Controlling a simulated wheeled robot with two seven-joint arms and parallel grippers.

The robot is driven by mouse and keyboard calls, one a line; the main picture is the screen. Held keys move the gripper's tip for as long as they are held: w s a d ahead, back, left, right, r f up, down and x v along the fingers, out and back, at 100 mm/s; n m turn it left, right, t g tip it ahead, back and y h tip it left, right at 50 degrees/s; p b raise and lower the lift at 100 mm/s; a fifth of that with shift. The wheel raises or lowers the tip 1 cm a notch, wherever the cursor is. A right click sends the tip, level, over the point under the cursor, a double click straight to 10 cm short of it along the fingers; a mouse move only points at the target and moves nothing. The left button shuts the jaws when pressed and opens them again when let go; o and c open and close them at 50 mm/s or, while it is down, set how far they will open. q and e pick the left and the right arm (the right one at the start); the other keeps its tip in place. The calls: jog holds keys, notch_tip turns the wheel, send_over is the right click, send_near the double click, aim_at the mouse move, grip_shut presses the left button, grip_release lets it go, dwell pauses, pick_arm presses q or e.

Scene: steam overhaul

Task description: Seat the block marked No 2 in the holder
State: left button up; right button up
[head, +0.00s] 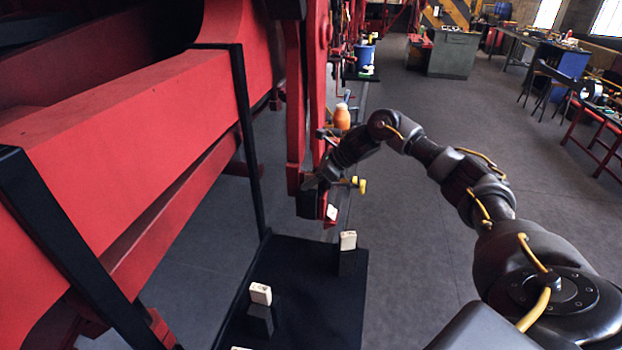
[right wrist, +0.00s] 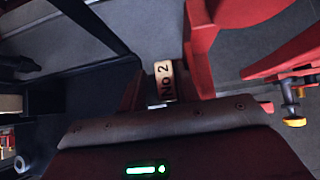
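The block marked No 2 shows by its cream label (right wrist: 164,81) in the right wrist view, between the fingers of my right gripper (right wrist: 160,92). In the head view its pale label (head: 332,212) is at the lower end of the red hanger. My right gripper (head: 324,186) reaches in there from the right and looks shut on the block. The holder (head: 306,204) is the dark part at the foot of the hanger, beside the block. Whether the block touches it or is fully in it is hidden. My left gripper is out of view.
A black table (head: 310,300) stands below with other dark blocks with cream labels, one at the back right (head: 347,241) and one nearer (head: 260,294). The red engine frame (head: 130,110) fills the left.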

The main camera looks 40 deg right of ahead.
jog(key=shift+w+d+r, duration=0.3)
jog(key=shift+r, duration=0.05)
jog(key=shift+s+d+r, duration=0.1)
jog(key=shift+d+r, duration=0.1)
jog(key=b+v, duration=0.3)
jog(key=v, duration=0.6)
jog(key=shift+s, duration=0.55)
jog(key=shift+s+r, duration=0.1)
